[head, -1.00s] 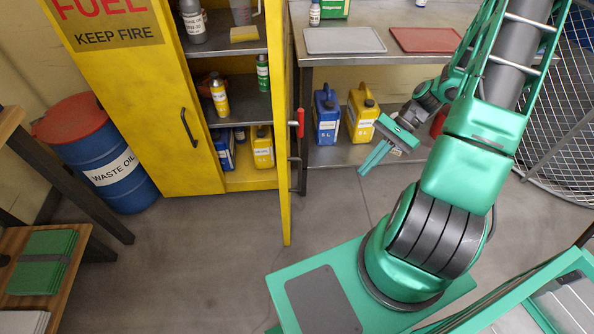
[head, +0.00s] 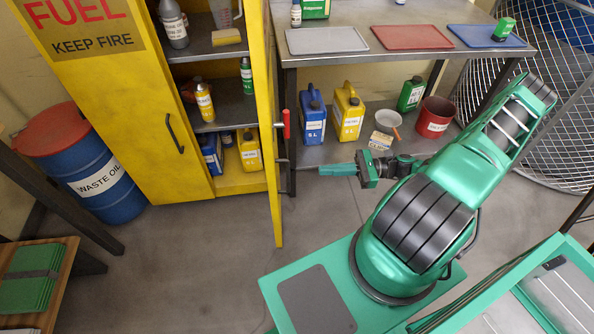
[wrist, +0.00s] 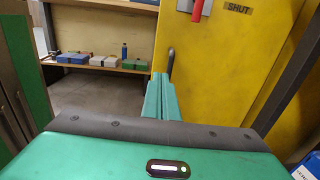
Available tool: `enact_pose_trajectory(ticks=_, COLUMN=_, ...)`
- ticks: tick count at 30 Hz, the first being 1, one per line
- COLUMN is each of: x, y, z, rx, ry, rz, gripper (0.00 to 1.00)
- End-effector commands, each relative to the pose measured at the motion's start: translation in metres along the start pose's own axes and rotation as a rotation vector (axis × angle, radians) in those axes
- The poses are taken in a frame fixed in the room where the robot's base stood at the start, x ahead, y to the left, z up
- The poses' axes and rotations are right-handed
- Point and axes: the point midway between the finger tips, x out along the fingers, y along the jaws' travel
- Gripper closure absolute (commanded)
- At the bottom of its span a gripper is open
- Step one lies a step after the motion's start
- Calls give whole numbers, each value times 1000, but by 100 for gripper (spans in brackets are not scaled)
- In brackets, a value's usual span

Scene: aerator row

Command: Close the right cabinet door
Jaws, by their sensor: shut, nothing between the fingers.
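The right cabinet door (head: 264,110) is yellow and stands open, seen nearly edge-on in the head view. Its outer face (wrist: 228,60) fills much of the wrist view, with a "SHUT" label. A red lever (head: 286,123) sits on that face, and the lever also shows at the top of the wrist view (wrist: 198,8). A dark bar handle (wrist: 171,62) is below it. My gripper (head: 320,169) is shut and empty, to the right of the door at about the handle's lower height. Its fingers (wrist: 158,97) point toward the door. I cannot tell whether they touch it.
Bottles and cans stand on the cabinet shelves. A bench (head: 350,62) with trays is at the right, canisters (head: 347,115) and a red bucket (head: 434,118) below it. A blue drum (head: 100,180) stands left. Floor before the cabinet is clear.

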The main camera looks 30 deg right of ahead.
Motion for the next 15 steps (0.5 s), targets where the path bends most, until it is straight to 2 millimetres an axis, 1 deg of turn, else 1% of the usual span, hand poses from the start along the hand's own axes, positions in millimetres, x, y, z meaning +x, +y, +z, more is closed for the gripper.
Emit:
enact_pose_trajectory(ticks=5, x=21, y=0, z=0, rx=2, ry=-1, rz=2, gripper=100)
enact_pose_trajectory(ticks=15, x=84, y=1, z=0, rx=0, ry=-1, rz=3, gripper=100)
